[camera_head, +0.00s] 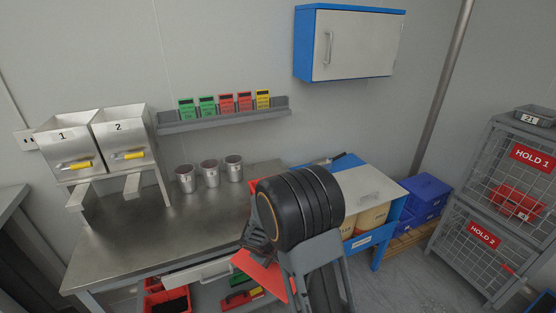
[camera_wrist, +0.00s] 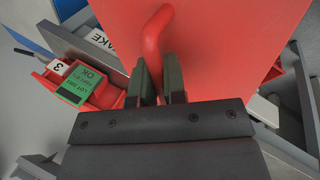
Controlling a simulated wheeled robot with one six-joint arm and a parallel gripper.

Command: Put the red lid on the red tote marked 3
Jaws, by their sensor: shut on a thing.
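My gripper (camera_wrist: 159,90) is shut on the upright red handle of the red lid (camera_wrist: 225,50), which fills much of the wrist view. In the head view the lid (camera_head: 262,274) shows in part, tilted, beside my arm in front of the bench; the arm hides the rest. The red tote marked 3 (camera_wrist: 113,97) is at the left of the wrist view, apart from my fingers and partly hidden by them. A green card reading LOT and OK (camera_wrist: 80,84) is at this tote. I cannot tell for sure which tote it is in the head view.
Red totes (camera_head: 154,284) sit on a low shelf under the steel bench (camera_head: 120,240). Metal cups (camera_head: 210,174) and two numbered hoppers (camera_head: 72,140) stand on the bench. A blue-framed cabinet (camera_head: 372,185), blue bins (camera_head: 425,190) and a HOLD cage (camera_head: 480,190) are at right.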

